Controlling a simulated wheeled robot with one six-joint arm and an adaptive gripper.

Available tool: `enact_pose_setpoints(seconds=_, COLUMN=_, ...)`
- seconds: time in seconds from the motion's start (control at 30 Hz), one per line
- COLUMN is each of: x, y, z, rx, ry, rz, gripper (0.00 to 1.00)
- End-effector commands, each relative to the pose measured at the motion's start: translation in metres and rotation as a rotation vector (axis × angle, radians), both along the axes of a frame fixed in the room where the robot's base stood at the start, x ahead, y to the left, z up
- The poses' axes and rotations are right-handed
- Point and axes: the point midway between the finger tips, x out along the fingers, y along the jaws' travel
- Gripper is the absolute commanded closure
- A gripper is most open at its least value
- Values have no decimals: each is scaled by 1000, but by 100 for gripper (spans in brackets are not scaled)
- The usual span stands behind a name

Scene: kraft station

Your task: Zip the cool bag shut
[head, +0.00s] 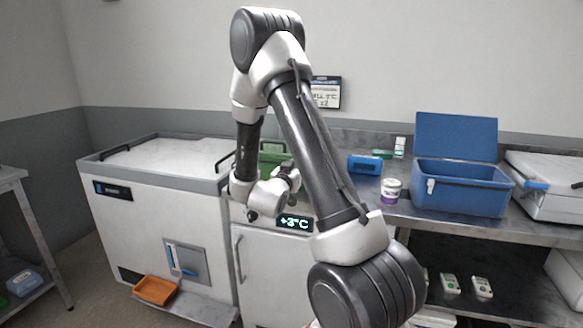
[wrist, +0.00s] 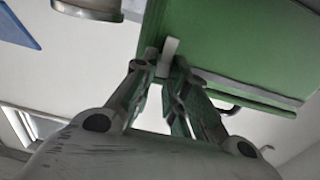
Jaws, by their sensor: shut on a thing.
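The cool bag appears to be the green box-shaped thing (head: 271,149), mostly hidden behind my arm in the head view. In the wrist view its green surface (wrist: 235,45) fills the top right, with a pale strip along its lower edge. My gripper (wrist: 164,70) is shut on a small pale tab (wrist: 169,48), seemingly the zip pull, at the bag's left edge. In the head view my gripper (head: 291,176) is small and partly hidden beside the bag. How far the zip is closed cannot be seen.
A white chest unit (head: 165,155) stands left. On the steel counter to the right are a blue packet (head: 365,165), a white-and-purple tub (head: 391,189), an open blue cool box (head: 455,192) and a white case (head: 545,195). An orange tray (head: 155,290) sits low in front.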

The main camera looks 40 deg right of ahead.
Motion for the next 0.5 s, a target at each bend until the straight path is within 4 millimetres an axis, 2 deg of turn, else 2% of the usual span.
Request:
enact_pose_setpoints(seconds=0.23, x=-1, y=-1, z=0, rx=0, ry=0, rz=-2, gripper=100)
enact_pose_setpoints(seconds=0.27, x=-1, y=-1, z=0, rx=0, ry=0, rz=-2, gripper=83)
enact_pose_setpoints(seconds=0.37, x=-1, y=0, z=0, rx=0, ry=0, rz=-2, gripper=65)
enact_pose_setpoints(seconds=0.4, x=-1, y=0, z=0, rx=0, ry=0, rz=-2, gripper=62)
enact_pose_setpoints(seconds=0.5, x=0, y=0, z=0, rx=0, ry=0, rz=-2, gripper=62)
